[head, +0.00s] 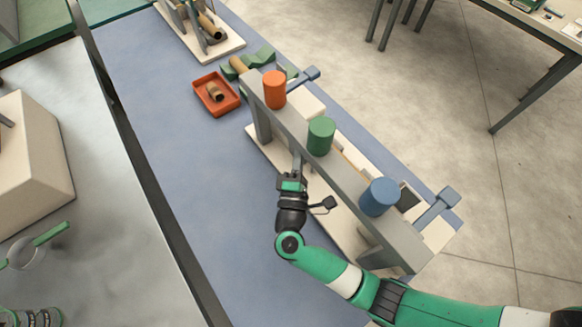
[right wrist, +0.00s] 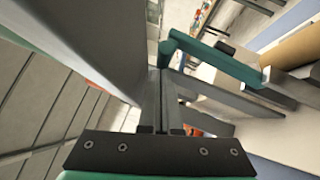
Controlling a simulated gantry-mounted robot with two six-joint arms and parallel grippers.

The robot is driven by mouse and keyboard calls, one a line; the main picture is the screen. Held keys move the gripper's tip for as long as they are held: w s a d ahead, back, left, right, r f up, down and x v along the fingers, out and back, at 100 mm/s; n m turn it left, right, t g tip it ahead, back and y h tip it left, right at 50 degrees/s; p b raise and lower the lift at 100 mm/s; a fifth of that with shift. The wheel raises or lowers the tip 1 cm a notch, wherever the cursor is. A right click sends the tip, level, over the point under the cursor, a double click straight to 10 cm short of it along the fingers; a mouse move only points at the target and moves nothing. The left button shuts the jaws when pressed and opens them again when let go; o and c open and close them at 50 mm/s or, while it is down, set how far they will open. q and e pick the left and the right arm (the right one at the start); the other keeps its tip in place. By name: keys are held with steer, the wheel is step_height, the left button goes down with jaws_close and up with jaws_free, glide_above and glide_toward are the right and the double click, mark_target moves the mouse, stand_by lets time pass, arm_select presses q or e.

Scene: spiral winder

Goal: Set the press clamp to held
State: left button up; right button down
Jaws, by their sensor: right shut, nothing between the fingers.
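The winder is a long grey beam (head: 343,180) on a pale base (head: 262,150), with an orange (head: 274,90), a green (head: 320,136) and a blue cylinder (head: 379,197) on top. My right gripper (head: 297,160) is beside the beam, below the green cylinder, its tips partly hidden by it. In the right wrist view its fingers (right wrist: 160,90) are together and empty. A teal bar (right wrist: 212,58), possibly the press clamp's lever, lies just beyond and right of the fingertips; contact is unclear. I cannot identify the clamp's setting. My left gripper is out of view.
A tan roll (right wrist: 295,45) lies right of the teal bar. An orange tray (head: 230,105) holds a small tan roll. Blue-grey levers (head: 447,197) stick out beyond the beam.

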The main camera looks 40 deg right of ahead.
arm_select(q)
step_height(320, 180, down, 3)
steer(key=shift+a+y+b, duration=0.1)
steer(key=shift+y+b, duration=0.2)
steer(key=shift+b, duration=0.65)
arm_select(e)
steer(key=w+a+v, duration=0.1)
steer(key=v, duration=1)
steer(key=shift+a+r, duration=0.2)
steer(key=shift+a, duration=0.3)
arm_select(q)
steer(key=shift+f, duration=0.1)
arm_select(e)
steer(key=shift+s, duration=0.1)
